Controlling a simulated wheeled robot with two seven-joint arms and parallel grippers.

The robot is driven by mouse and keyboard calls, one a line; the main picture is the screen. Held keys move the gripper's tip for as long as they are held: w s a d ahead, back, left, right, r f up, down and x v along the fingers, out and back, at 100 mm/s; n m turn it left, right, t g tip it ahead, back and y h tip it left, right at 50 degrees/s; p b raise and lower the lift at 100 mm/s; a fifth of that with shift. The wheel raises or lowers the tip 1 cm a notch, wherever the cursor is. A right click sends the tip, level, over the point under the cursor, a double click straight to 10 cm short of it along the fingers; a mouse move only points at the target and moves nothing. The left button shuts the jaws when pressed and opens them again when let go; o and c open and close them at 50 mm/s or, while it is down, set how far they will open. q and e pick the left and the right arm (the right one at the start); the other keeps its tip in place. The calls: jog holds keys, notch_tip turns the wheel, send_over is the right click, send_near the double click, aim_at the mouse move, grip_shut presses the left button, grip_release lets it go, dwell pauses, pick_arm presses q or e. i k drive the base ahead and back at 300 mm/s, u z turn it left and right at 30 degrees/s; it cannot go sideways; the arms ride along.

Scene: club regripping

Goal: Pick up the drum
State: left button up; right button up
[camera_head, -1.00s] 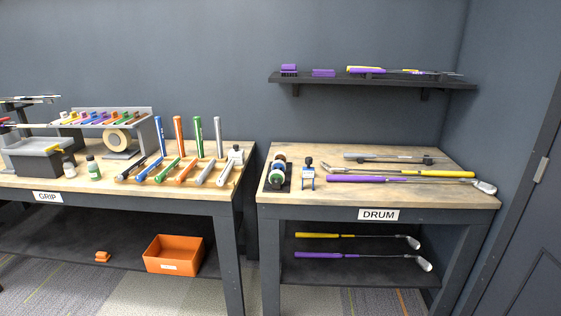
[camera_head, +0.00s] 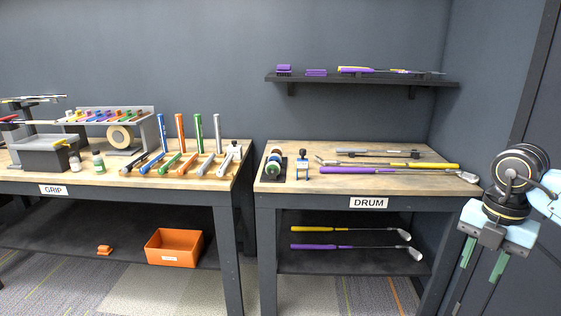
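A small drum-like roll with dark, white and green bands (camera_head: 273,164) lies on a dark holder at the left end of the right workbench (camera_head: 300,187). The bench carries a sign reading DRUM (camera_head: 369,203). My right gripper (camera_head: 483,262) is at the right edge of the view, in front of the bench's right end and far from the roll. Its two green fingers point down and stand apart with nothing between them. My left gripper is not in view.
Golf clubs with purple (camera_head: 343,170) and yellow (camera_head: 432,166) grips lie further right. A wall shelf (camera_head: 360,80) hangs above. The GRIP bench (camera_head: 120,183) stands to the left, across a narrow gap.

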aim_at(275, 149)
jog(key=z, duration=0.5)
jog(key=i, duration=2.15)
jog(key=u, duration=1.6)
jog(key=i, duration=0.6)
jog(key=u, duration=0.45)
